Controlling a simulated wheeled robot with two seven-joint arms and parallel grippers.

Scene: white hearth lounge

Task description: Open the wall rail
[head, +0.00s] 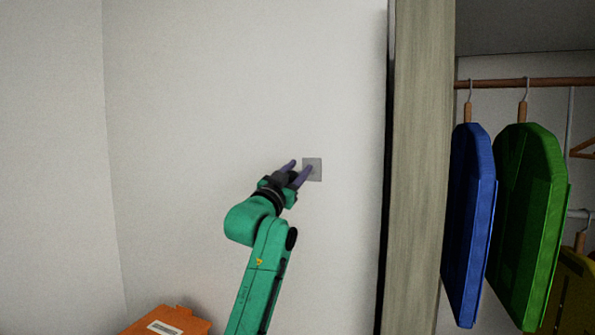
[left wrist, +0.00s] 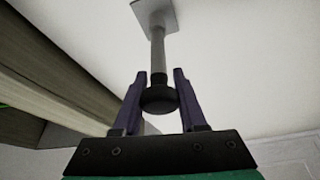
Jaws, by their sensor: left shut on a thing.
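The wall rail shows as a square grey plate (head: 316,165) flat on the white wall, partly covered by my fingers in the head view. In the left wrist view a pale rod (left wrist: 158,52) stands out from the plate and ends in a dark round knob (left wrist: 158,98). My left gripper (head: 300,167) reaches up to it from below left. Its two purple fingers lie on either side of the knob end, shut on the rail. The contact itself is hard to make out. My right gripper is not in view.
A wooden wardrobe side panel (head: 418,160) stands right of the rail. Past it a blue garment (head: 470,220) and a green garment (head: 528,215) hang from a rod (head: 540,82). An orange object (head: 168,322) is at the bottom left. The wall around the rail is bare.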

